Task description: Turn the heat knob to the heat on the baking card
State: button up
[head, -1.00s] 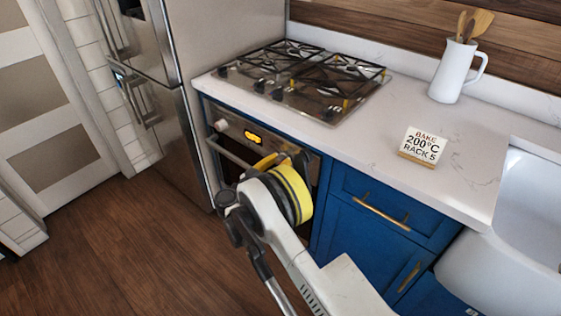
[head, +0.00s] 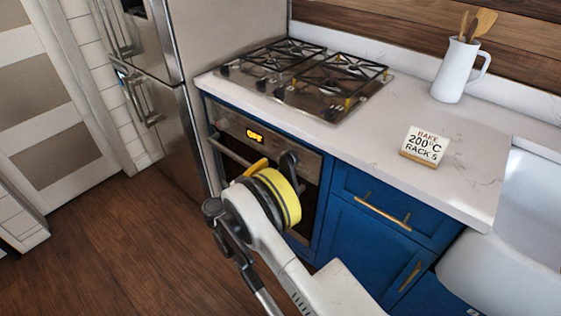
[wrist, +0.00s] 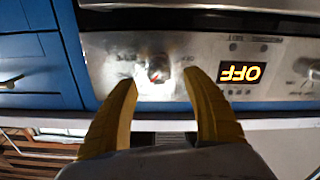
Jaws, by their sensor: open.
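The oven's control panel (head: 268,131) has a lit display that reads OFF, upside down in the wrist view (wrist: 243,72). A round knob (wrist: 157,68) with a red mark sits on the panel in the wrist view; its printed markings are too blurred to read. My gripper (wrist: 162,82) is open and empty, its yellow fingertips on either side below the knob, apart from it. In the head view my arm hides this knob. Another knob (head: 222,124) is left of the display. The baking card (head: 424,145) on the counter reads BAKE 200°C RACK 5.
The gas hob (head: 305,78) is above the oven. Blue cabinets (head: 375,235) with brass handles stand right of the oven, and a steel fridge (head: 185,120) left. A white jug (head: 455,72) and sink (head: 525,200) are at the right. The wooden floor (head: 140,245) is clear.

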jog(key=v, duration=0.7)
dwell(0.3)
